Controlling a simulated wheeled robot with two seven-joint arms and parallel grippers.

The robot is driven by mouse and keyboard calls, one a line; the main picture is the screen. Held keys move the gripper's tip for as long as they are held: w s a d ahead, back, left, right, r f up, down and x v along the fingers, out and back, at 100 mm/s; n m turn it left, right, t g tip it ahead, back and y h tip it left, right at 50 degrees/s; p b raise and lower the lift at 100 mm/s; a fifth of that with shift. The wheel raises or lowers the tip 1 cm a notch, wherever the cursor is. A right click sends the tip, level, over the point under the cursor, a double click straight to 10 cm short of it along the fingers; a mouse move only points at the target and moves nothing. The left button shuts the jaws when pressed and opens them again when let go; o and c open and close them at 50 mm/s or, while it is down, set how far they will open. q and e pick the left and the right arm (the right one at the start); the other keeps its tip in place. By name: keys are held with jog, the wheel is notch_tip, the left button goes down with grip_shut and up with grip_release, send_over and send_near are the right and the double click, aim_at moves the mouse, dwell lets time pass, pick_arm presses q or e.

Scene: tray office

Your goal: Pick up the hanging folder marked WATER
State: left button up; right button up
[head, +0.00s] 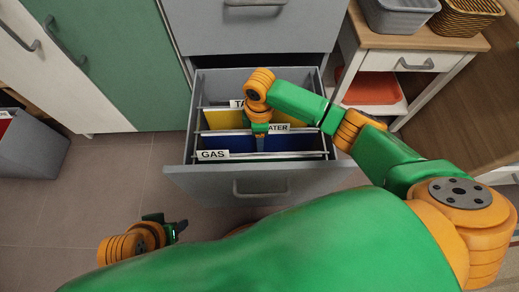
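The folder marked WATER (275,128) hangs in the open grey drawer (179,157). Its white tab reads "ATER", with the left end hidden behind my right gripper. Blue folder surface (290,142) shows just in front of this tab. My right gripper (260,146) points down into the drawer at the tab's left end. Its fingertips are small and partly hidden, so I cannot tell whether they are shut on the folder. My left gripper (170,226) is low at the left, outside the drawer, with its fingers apart and nothing between them.
A folder marked GAS (213,155) hangs at the drawer front. A yellow folder (222,119) is behind, with a partly covered tab. A side table (440,45) with baskets stands at right, and a grey bin (30,145) at left. Floor left of the drawer is clear.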

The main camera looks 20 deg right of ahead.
grip_shut()
dwell(1.3)
